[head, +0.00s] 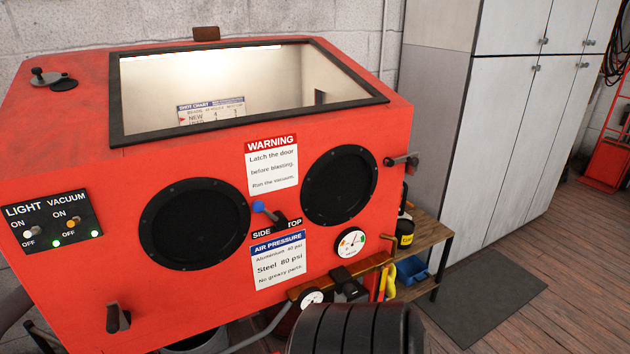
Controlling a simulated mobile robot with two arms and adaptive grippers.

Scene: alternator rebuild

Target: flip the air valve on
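On the front of the red blast cabinet (95,220), a brass air pipe (368,264) runs along the lower right. It carries a black regulator (347,284) and a small gauge (311,297). A larger round gauge (351,242) sits above it. A yellow and red part (386,284) shows just below the pipe's right end; I cannot tell whether it is the air valve's handle or which way it is set. A blue-knobbed lever (259,207) is at the SIDE/TOP label. Neither gripper is recognisable in the head view.
A black ribbed object (355,328) fills the bottom centre, below the regulator; I cannot tell what it is. LIGHT and VACUUM switches (51,221) have green lamps lit. A wooden shelf (432,232) stands right of the cabinet. Floor with a dark mat (485,293) is clear.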

